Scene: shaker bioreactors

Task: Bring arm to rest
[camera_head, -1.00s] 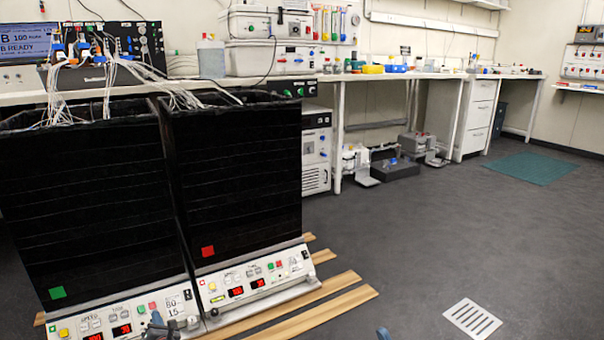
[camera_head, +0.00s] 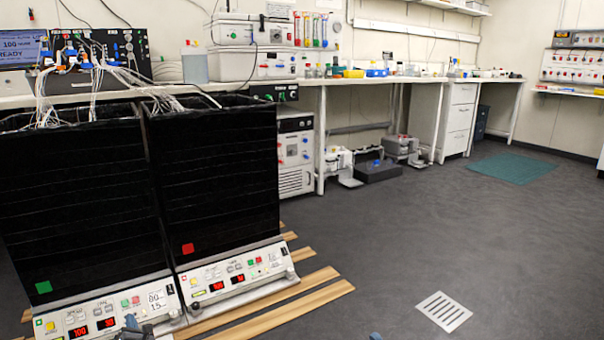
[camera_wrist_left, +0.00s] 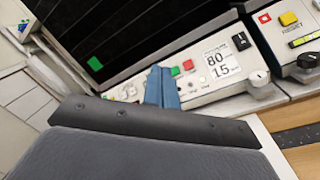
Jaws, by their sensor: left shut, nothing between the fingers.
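My left gripper (camera_head: 131,322) shows at the bottom left of the head view, in front of the left shaker's control panel (camera_head: 98,318). In the left wrist view its blue fingers (camera_wrist_left: 161,88) are together with nothing between them. They overlap the panel in the picture, beside a green and a red button; whether they touch it I cannot tell. A small blue bit at the bottom edge of the head view looks like a tip of my right gripper (camera_head: 375,337); the rest of it is out of frame.
Two black-covered shakers, left (camera_head: 80,215) and right (camera_head: 212,180), stand side by side on wooden slats (camera_head: 310,303). A long bench (camera_head: 345,80) runs along the wall behind. The grey floor (camera_head: 400,225) to the right is clear, with a drain grate (camera_head: 443,311) and a green mat (camera_head: 512,168).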

